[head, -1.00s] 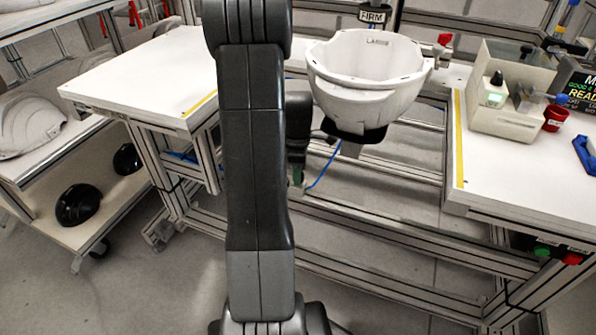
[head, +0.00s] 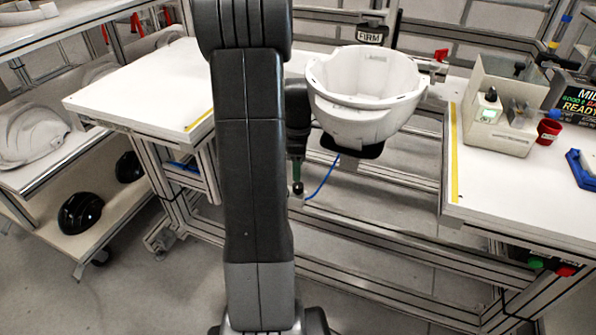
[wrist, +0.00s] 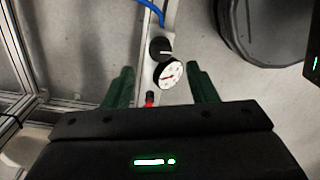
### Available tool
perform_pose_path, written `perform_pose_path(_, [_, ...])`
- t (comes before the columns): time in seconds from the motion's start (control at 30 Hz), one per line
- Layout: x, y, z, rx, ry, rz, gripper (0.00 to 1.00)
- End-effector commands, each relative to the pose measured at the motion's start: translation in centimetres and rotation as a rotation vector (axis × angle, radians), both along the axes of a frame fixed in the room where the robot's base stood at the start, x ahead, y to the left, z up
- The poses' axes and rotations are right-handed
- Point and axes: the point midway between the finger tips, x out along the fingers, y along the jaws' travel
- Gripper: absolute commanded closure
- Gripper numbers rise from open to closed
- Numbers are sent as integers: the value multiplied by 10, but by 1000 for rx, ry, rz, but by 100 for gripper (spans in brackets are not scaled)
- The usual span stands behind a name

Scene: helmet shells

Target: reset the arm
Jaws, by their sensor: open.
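My gripper (wrist: 162,88) shows in the wrist view with its two dark green fingers spread apart and nothing held between them. Beyond the gap between the fingers are a round white gauge (wrist: 171,73) and a black knob (wrist: 160,49) on a metal frame. I cannot tell how far they are from the fingertips. In the head view my arm stands upright in the middle and hides most of the gripper. A white helmet shell (head: 365,110) sits open side up on a black holder (head: 352,148) to the right of my arm.
A white table (head: 140,85) is at the left and another (head: 520,185) at the right, with a box (head: 500,128), a red cup (head: 548,131) and a blue item (head: 580,168).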

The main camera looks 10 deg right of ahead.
Motion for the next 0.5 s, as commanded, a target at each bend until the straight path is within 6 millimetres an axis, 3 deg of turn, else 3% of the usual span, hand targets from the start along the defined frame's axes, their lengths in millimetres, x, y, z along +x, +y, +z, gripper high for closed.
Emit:
perform_pose_path(0.13, [0, 0, 7, 0, 1, 0, 48])
perform_pose_path(0.5, [0, 0, 0, 1, 2, 0, 48])
